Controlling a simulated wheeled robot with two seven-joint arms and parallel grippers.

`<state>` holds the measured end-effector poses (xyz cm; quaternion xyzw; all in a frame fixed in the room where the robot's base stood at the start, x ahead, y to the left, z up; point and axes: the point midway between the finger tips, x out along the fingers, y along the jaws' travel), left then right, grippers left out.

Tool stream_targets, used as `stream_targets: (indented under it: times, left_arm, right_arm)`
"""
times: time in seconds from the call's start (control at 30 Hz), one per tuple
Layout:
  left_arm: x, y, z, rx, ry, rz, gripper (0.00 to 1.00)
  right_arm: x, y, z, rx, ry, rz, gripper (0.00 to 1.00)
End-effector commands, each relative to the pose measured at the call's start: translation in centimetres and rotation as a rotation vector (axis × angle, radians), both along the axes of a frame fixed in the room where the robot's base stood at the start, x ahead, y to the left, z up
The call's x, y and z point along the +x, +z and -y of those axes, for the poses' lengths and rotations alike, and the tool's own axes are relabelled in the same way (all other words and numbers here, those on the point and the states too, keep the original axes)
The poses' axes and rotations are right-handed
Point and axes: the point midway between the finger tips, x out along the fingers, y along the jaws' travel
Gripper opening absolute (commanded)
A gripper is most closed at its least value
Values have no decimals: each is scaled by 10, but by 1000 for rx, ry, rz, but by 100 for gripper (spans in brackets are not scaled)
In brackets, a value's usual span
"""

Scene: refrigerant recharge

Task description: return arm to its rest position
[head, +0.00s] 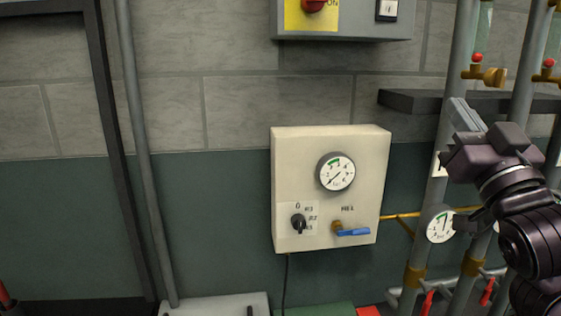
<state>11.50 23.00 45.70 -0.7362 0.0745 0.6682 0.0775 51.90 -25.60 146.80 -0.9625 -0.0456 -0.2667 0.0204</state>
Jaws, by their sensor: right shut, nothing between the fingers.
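My right gripper (466,116) is shut and empty at the right side of the head view. It points up and to the left, in front of the grey vertical pipes, and my arm hides part of them. A cream control box (285,160) hangs on the wall to the left of the gripper, apart from it. The box carries a round gauge (336,172), a black selector knob (298,222) and a valve with a blue lever (353,232) that lies about level. My left gripper is not in view.
A grey box with a red switch (314,4) on a yellow plate is above. A dark shelf (412,101) sits behind the pipes. Grey pipes (447,140) with a second gauge (440,224) and red-handled valves (427,303) stand at right.

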Motion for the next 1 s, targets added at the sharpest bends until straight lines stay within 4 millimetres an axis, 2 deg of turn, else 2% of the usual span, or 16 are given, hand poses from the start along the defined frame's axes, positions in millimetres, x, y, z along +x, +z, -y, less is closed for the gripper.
stream_targets:
  times: [0.17, 0.27, 0.37, 0.47, 0.5, 0.57, 0.6, 0.7, 0.8, 0.9, 1.0]
  left_arm:
    - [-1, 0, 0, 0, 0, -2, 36]
    - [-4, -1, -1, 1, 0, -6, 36]
    - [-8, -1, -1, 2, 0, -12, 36]
    - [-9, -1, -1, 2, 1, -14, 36]
    - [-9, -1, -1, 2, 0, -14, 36]
    - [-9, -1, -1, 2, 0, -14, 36]
    - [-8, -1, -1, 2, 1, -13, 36]
    - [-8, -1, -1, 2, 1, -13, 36]
    - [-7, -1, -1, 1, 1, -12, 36]
    - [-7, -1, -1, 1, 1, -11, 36]
    - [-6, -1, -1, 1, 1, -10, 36]
  right_arm:
    - [18, -54, -4, -11, -29, -159, 0]
    - [26, -94, -7, -22, -48, -272, 0]
    - [32, -146, -11, -39, -67, -418, 0]
    - [29, -216, -16, -67, -85, -618, 0]
    - [24, -246, -20, -80, -90, -706, 0]
    - [12, -291, -24, -102, -93, -838, 0]
    - [1, -319, -27, -116, -94, -928, 0]
    - [-32, -385, -35, -156, -84, -1141, 0]
    - [-68, -433, -42, -187, -67, -1317, 0]
    - [-101, -468, -48, -214, -45, -1461, 0]
    - [-134, -494, -53, -237, -20, -1585, 0]
